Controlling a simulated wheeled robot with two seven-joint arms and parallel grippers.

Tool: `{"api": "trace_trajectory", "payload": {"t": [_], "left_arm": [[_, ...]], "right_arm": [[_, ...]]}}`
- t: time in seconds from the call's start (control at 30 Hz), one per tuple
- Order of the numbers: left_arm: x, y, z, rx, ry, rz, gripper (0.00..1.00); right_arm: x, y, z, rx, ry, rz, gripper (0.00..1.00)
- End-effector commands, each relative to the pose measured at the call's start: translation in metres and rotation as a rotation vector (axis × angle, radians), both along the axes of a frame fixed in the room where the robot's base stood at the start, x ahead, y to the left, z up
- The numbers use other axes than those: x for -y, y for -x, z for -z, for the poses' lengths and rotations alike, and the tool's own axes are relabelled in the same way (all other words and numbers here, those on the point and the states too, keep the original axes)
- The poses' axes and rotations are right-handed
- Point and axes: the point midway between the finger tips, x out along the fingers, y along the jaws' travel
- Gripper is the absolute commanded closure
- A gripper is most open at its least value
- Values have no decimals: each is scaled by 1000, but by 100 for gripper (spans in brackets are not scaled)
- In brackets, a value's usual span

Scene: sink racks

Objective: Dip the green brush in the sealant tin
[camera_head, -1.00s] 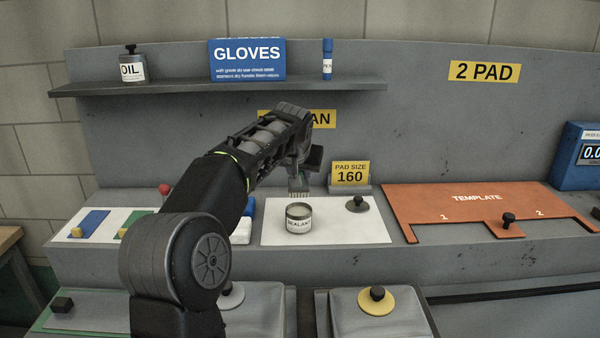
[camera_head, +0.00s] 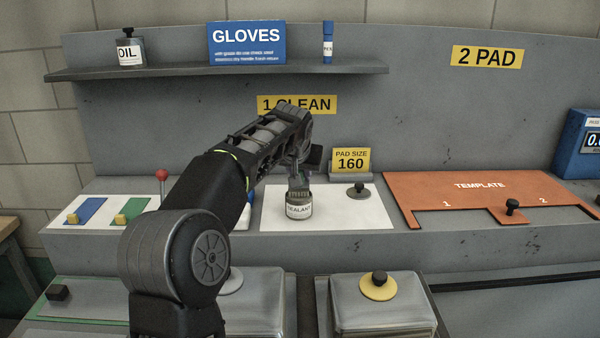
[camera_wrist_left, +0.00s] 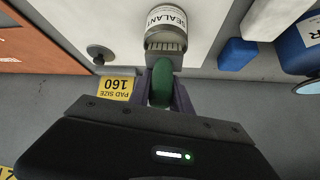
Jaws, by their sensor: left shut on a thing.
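The sealant tin (camera_head: 299,210) stands upright and open on a white mat (camera_head: 347,214). In the left wrist view the tin (camera_wrist_left: 167,18) is at the top. My left gripper (camera_wrist_left: 162,92) is shut on the green brush (camera_wrist_left: 162,78), with the bristles pointing at the tin. In the head view my left gripper (camera_head: 299,178) is right above the tin, and the brush's bristles (camera_head: 298,193) are at its mouth. I cannot tell how deep they reach. My right gripper is not in view.
A dark lid with a knob (camera_head: 358,191) lies on the mat, right of the tin. A yellow "PAD SIZE 160" sign (camera_head: 350,161) stands behind it. An orange template (camera_head: 440,188) is farther right.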

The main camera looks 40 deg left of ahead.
Motion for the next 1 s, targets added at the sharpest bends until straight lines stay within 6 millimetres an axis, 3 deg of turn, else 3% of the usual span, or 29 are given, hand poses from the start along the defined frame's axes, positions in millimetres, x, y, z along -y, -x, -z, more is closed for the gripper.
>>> {"api": "trace_trajectory", "payload": {"t": [1.0], "left_arm": [[0, 0, 9, 1, 0, 0, 100]], "right_arm": [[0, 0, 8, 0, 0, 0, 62]]}}
